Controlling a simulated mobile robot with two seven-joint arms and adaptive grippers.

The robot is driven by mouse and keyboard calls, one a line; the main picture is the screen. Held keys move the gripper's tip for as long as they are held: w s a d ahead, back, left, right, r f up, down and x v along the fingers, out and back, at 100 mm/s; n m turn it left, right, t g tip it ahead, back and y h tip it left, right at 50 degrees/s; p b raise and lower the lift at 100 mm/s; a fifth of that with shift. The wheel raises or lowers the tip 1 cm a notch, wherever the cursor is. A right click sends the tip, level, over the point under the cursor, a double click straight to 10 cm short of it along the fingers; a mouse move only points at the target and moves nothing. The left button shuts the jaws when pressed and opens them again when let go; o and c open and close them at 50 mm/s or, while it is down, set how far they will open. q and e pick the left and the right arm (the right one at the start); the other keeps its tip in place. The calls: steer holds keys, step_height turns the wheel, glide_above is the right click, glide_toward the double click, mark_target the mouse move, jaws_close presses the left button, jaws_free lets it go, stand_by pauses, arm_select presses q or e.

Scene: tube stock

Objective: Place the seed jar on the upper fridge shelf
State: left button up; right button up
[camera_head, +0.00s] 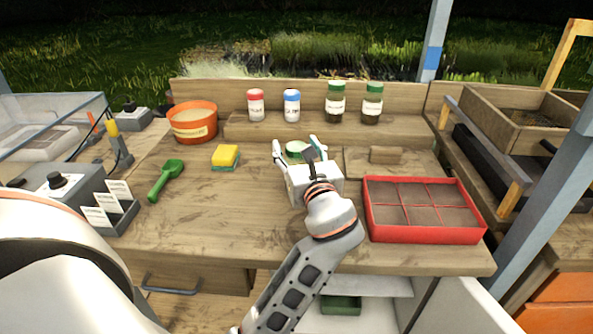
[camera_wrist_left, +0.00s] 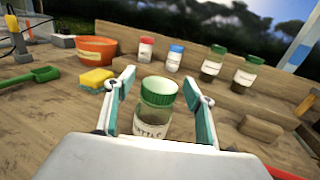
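A glass jar with a green lid and a pale label stands upright on the bench; its lid shows in the head view (camera_head: 295,148), and its body shows in the left wrist view (camera_wrist_left: 153,118). My left gripper (camera_head: 296,144) is open, with one finger on each side of this jar; the wrist view shows a gap on both sides. In the head view the hand hides most of the jar. Below the bench front, a white fridge interior with a shelf (camera_head: 385,287) shows partly behind my arm. My right gripper is not in view.
Two green-lidded jars (camera_head: 335,101) (camera_head: 372,103), a red-lidded shaker (camera_head: 256,105) and a blue-lidded one (camera_head: 291,105) stand on the back ledge. A red tray (camera_head: 425,237) and a wooden block (camera_head: 386,155) lie right, a sponge (camera_head: 226,156) left. A green box (camera_head: 340,305) sits low in the fridge.

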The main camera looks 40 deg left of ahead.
arm_select(q)
jaws_close()
